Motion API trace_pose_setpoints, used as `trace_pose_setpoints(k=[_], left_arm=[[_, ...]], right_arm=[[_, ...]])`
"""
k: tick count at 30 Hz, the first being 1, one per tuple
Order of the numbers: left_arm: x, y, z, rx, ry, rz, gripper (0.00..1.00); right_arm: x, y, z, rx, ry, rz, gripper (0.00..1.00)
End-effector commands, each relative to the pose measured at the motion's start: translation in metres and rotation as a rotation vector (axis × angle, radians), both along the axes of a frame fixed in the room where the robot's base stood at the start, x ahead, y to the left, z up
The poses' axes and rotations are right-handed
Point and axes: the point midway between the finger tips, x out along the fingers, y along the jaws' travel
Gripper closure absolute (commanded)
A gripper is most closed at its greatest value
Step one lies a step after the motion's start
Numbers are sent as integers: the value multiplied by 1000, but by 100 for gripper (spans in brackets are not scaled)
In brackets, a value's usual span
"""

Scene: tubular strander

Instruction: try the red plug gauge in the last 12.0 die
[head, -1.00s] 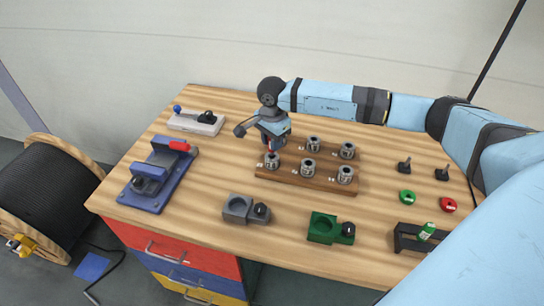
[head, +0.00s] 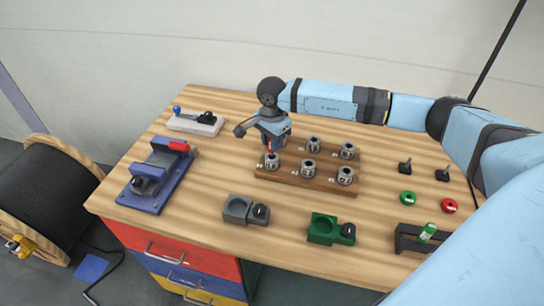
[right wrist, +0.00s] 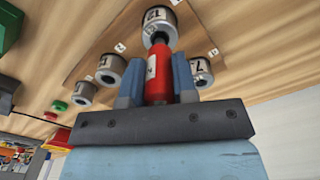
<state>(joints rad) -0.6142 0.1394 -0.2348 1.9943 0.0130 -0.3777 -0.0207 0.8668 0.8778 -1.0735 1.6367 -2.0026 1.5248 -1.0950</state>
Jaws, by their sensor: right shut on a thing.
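My right gripper (head: 270,143) is shut on the red plug gauge (right wrist: 158,76), which stands between the two blue fingers in the right wrist view. The gauge's far end is at the bore of a steel die (right wrist: 160,24) with a label that seems to begin with 12. In the head view this is the front-left die (head: 272,162) on the wooden block (head: 290,183). I cannot tell how far the gauge tip is in the bore. Several other steel dies, such as the front-middle one (head: 308,169), sit on the block. My left gripper is not in view.
A blue fixture (head: 150,190) with a red handle stands at the left. A grey holder (head: 238,208) and a green holder (head: 322,229) are at the front. A green ring (head: 408,198), a red ring (head: 449,206) and a dark stand (head: 408,239) are at the right.

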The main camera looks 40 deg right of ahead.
Motion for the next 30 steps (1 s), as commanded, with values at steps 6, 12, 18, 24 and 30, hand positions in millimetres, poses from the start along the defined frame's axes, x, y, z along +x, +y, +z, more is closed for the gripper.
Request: trace_pose_setpoints(k=[6,12,18,24,30], left_arm=[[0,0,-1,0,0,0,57],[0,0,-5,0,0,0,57],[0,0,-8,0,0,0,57],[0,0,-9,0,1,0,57],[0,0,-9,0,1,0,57]], right_arm=[[0,0,-1,0,0,0,99],[0,0,-5,0,0,0,99],[0,0,-9,0,0,0,99],[0,0,-9,0,0,0,99],[0,0,-10,0,0,0,99]])
